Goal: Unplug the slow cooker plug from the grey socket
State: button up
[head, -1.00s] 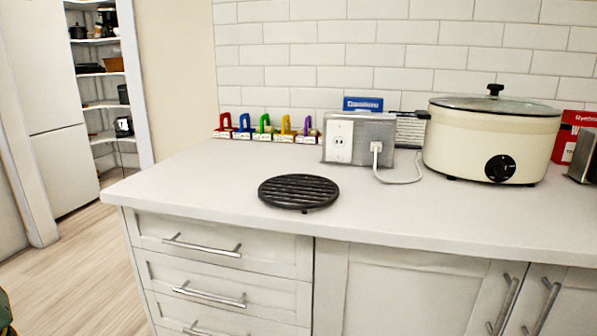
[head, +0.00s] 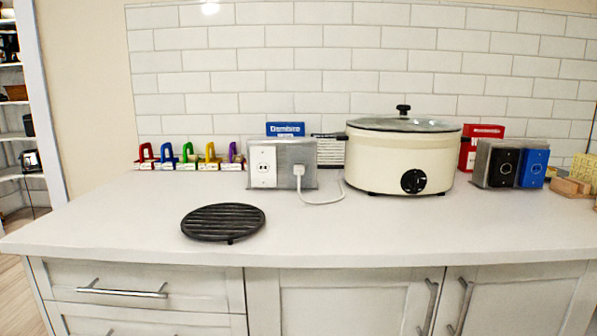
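The slow cooker (head: 385,160) is a cream oval pot with a dark-rimmed lid and a black dial, standing on the counter right of centre. Its white plug (head: 299,171) sits in the grey socket (head: 284,177), the right part of a box on the counter. A white cord (head: 322,202) runs from the plug along the counter towards the cooker. A white outlet plate (head: 263,166) is beside the grey part, on its left. My gripper is not in view.
A round black trivet (head: 223,222) lies on the counter (head: 400,230) in front of the socket box. Several coloured padlock-shaped items (head: 187,155) stand at the back left. A black and a blue outlet box (head: 511,163) stands at the right. The front counter is mostly clear.

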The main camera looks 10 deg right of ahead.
aim_at(298, 169)
jog(key=i+z, duration=0.1)
jog(key=z, duration=0.3)
jog(key=i+j+z, duration=0.1)
jog(key=z, duration=0.65)
jog(key=i+j+z, duration=0.15)
jog(key=z, duration=0.2)
jog(key=i+j, duration=0.35)
